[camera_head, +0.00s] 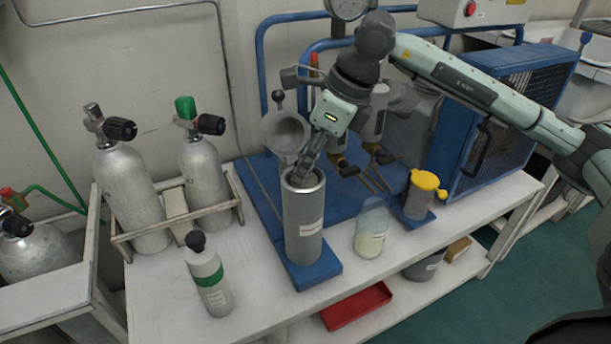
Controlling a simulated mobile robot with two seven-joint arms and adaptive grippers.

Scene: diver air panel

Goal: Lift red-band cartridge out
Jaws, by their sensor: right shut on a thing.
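The cartridge's body is hidden by the housing wall and my fingers, and no red band shows. My left gripper is not in view.
A green-banded cartridge (209,282) with a black knob stands left of the housing. A clear jar (371,230) and a yellow-topped grey canister (419,195) stand to the right. Two silver air cylinders (130,195) stand in a rack behind left. A red tray (357,306) sits below.

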